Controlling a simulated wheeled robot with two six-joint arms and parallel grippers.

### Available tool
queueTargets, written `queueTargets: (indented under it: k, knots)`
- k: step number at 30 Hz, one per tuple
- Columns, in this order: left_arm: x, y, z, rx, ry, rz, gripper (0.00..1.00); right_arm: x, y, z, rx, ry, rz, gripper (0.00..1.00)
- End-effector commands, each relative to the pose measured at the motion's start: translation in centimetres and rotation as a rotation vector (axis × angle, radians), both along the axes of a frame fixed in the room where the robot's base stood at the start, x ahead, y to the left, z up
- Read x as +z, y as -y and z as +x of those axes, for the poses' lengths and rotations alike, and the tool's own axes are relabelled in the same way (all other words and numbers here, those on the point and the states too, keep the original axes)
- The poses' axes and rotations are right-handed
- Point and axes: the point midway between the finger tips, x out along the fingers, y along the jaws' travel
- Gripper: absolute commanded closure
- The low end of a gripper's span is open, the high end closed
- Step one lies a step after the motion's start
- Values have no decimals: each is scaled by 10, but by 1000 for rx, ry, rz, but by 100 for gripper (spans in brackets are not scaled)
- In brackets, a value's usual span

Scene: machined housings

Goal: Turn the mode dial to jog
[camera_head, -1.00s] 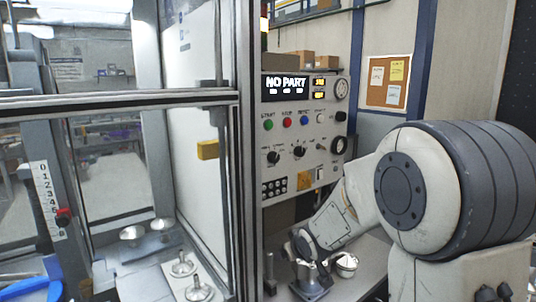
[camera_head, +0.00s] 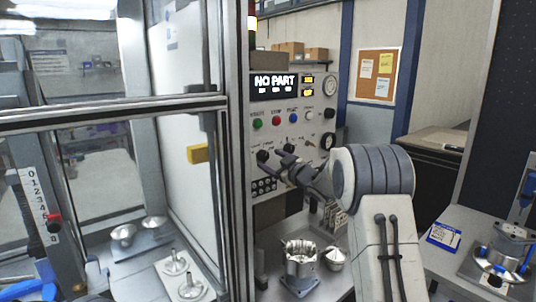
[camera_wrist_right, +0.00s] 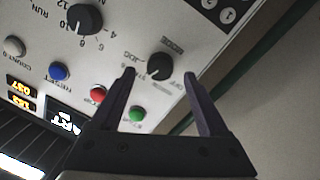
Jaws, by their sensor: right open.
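The mode dial (camera_head: 263,156) is a black knob on the pale control panel (camera_head: 328,90), below the green button. In the right wrist view the dial (camera_wrist_right: 159,66) appears between my fingertips, with "JOG" and "OFF" printed around it. A pale mark shows on the knob, but I cannot read its setting surely. My right gripper (camera_head: 277,163) is open in front of the panel; its fingers (camera_wrist_right: 159,74) straddle the dial in the picture. Contact cannot be told. My left gripper is out of view.
A second black knob (camera_wrist_right: 84,18) with numbers is beside the dial. Green (camera_wrist_right: 136,113), red (camera_wrist_right: 97,93) and blue (camera_wrist_right: 59,71) buttons are close by. The machine's door frame (camera_head: 236,150) stands left of the panel. A metal housing (camera_head: 301,262) stands below.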

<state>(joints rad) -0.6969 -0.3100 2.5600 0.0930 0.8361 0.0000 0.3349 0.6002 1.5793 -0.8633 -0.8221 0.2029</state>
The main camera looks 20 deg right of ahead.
Motion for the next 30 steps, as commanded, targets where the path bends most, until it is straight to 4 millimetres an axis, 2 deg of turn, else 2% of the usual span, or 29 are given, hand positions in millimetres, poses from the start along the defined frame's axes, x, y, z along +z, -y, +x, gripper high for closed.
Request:
queueTargets:
  k: [1,6,16,22,30]
  knots:
    - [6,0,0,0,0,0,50,2,-3,8,2,-1,0,22]
    - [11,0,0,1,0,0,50,0,-6,22,0,-1,0,22]
    - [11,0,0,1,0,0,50,0,-7,25,0,-1,0,22]
    - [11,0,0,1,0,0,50,0,-7,25,0,-1,0,99]
    - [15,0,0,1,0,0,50,1,-6,25,-2,-9,19,100]
